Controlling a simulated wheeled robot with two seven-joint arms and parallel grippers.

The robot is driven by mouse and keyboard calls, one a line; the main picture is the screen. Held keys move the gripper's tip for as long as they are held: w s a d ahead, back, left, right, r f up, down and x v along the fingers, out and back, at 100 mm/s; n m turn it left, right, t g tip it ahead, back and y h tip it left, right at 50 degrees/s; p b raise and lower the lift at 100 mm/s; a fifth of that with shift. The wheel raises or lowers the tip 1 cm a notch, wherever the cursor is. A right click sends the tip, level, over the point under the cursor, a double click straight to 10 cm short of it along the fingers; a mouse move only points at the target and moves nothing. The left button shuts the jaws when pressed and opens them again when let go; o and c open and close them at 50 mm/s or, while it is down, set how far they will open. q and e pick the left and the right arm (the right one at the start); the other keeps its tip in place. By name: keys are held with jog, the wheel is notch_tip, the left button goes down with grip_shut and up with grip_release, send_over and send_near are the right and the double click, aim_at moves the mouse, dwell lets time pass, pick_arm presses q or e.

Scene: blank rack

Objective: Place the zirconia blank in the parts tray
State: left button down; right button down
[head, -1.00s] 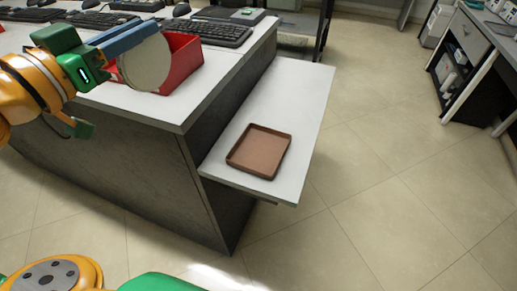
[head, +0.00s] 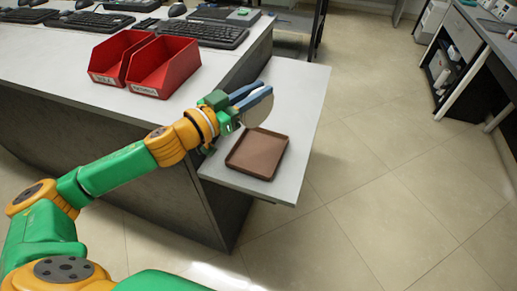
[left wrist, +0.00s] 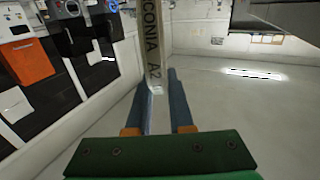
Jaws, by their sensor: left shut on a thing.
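The zirconia blank (head: 258,112) is a pale round disc. My left gripper (head: 252,95) is shut on it and holds it on edge, above the far left side of the parts tray. In the left wrist view the blank (left wrist: 153,45) shows edge-on between the two blue fingers, with lettering ending in "CONIA A2" on its rim. The parts tray (head: 262,137) is brown, shallow and square. It lies empty, as far as I see, on the lower white side shelf. My right gripper is not in view.
Two labelled red bins (head: 165,68) stand on the higher white desk, left of my left gripper. Keyboards (head: 203,33) and mice lie behind them. The white side shelf (head: 292,90) is bare behind the tray. Open tiled floor lies to the right.

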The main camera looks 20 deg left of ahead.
aim_at(258, 125)
pick_arm(q)
notch_tip(258, 125, down, 10)
jog(key=b, duration=0.3)
jog(key=shift+d, duration=0.15)
jog(key=shift+s+f, duration=0.1)
jog(key=shift+f, duration=0.15)
jog(key=c, duration=0.8)
grip_release()
jog(key=shift+s, duration=0.1)
